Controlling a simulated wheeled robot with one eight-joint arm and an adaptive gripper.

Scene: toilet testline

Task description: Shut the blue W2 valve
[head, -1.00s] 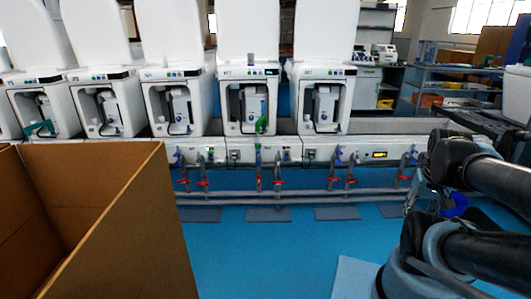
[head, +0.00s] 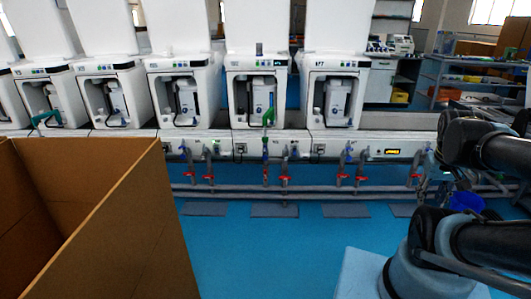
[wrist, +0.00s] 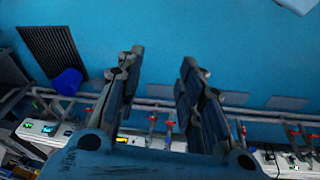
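Several small valves with blue handles sit along the white bench front in the head view, among them a left one (head: 184,151), a middle one (head: 266,155) and a right one (head: 347,151). Their labels are too small to read, so I cannot tell which is W2. Red-handled valves (head: 283,181) hang below them on the pipes. My gripper (wrist: 158,65) shows in the wrist view with two dark fingers spread apart and nothing between them. The wrist picture is upside down, with bench and valves beyond the fingers. My arm is at the right of the head view, apart from the middle valves.
A large open cardboard box (head: 130,215) fills the lower left. White toilet test units (head: 258,62) line the bench. Grey pipes (head: 320,193) run low along its front. A blue bucket (wrist: 68,82) stands near a dark floor grate (wrist: 48,52). Blue floor ahead is clear.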

